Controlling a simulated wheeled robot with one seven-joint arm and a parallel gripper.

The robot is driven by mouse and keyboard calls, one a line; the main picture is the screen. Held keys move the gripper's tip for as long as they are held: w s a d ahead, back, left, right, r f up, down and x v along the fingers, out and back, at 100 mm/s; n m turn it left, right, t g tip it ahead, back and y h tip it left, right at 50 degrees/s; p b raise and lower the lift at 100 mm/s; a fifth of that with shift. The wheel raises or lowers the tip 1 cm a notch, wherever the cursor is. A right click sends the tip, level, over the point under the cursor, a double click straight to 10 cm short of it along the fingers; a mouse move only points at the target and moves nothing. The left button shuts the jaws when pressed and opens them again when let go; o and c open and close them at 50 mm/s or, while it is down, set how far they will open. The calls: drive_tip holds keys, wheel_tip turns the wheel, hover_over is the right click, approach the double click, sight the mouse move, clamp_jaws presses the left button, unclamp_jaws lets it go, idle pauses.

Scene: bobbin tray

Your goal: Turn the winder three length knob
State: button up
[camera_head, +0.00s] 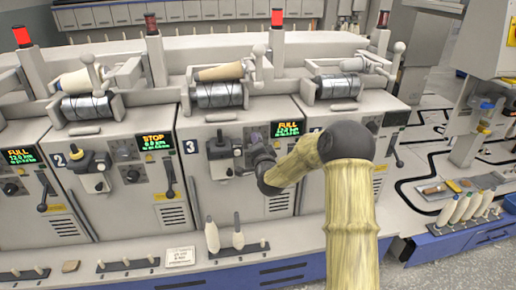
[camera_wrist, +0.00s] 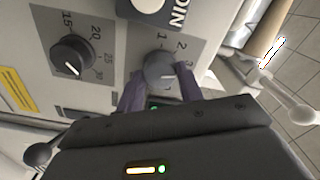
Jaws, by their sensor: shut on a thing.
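Winder three (camera_head: 195,190) stands mid-picture in the head view, marked 3 with a lit FULL display (camera_head: 288,129). My gripper (camera_head: 256,158) is at its front panel, right of the dark splicer unit. In the wrist view, my gripper's two purple fingers (camera_wrist: 160,88) are shut on a round grey knob (camera_wrist: 158,68) with a dial marked 1, 2 and more. A second, black knob (camera_wrist: 72,56) with a 15 to 30 dial sits to the left, free. The knob's label is not readable, and the fingers hide part of the dial.
A JOIN label (camera_wrist: 178,14) with a white button is close above the held knob. A dark ball-ended lever (camera_wrist: 40,154) is at lower left, and a pale lever (camera_wrist: 285,100) at right.

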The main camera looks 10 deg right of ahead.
drive_tip(key=shift+f+n+b, duration=0.15)
drive_tip(key=shift+n+b, duration=1.85)
drive_tip(key=shift+n, duration=2.25)
drive_tip(key=shift+f+n+b, duration=0.15)
drive_tip(key=shift+n+b, duration=1.85)
drive_tip(key=shift+n, duration=2.25)
drive_tip(key=o, duration=1)
drive_tip(key=shift+r, duration=0.1)
drive_tip(key=shift+r, duration=0.1)
